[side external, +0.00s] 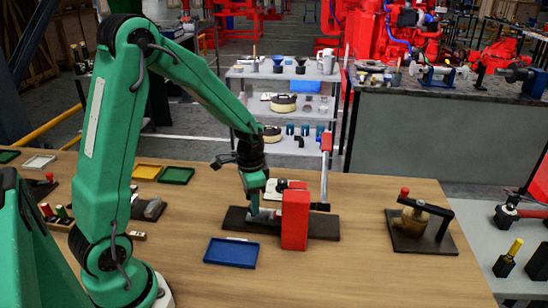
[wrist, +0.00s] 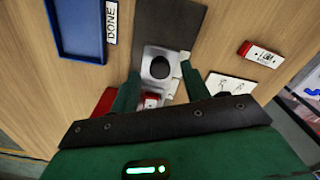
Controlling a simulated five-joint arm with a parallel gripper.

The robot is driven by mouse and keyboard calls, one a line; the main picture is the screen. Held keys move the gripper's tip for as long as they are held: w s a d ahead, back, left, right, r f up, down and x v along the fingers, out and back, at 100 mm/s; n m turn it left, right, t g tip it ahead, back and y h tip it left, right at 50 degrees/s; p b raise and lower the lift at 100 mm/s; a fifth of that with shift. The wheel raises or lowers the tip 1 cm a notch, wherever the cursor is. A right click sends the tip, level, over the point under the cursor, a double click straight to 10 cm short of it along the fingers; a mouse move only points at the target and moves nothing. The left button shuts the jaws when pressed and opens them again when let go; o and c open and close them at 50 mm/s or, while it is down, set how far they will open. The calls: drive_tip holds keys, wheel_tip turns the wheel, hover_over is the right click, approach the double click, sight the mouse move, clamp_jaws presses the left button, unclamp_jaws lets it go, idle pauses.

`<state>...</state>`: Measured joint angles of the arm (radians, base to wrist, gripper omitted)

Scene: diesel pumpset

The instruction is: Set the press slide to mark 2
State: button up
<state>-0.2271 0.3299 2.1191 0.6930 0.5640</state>
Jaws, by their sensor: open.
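The press stands on a dark base plate (side external: 325,225), with a red upright block (side external: 295,218) and a red-topped lever (side external: 326,150). In the wrist view, a light grey slide (wrist: 160,88) with a dark round opening lies on the dark base strip (wrist: 168,22). A small red-and-white piece (wrist: 151,101) shows at its near end. My gripper (side external: 254,208) is low over the press base, left of the red block. In the wrist view, my gripper (wrist: 160,72) is open, with green fingers on either side of the slide. Contact cannot be told. I cannot read the slide's marks.
A blue tray (side external: 207,250) with a DONE label (wrist: 111,22) lies beside the press. A clamp-like fixture on a dark plate (side external: 432,240) stands at right. Yellow (side external: 147,171) and green (side external: 176,175) trays lie behind. The table front between press and fixture is clear.

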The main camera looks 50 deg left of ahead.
sight(269, 217)
drive_tip(key=shift+f, duration=0.6)
drive_tip(key=shift+c, duration=0.5)
clamp_jaws()
drive_tip(key=shift+w+d, duration=1.6)
drive_tip(key=shift+w, duration=0.05)
drive_tip(key=shift+o, duration=0.5)
unclamp_jaws()
drive_tip(key=shift+r, duration=0.1)
wheel_tip(269, 217, up, 8)
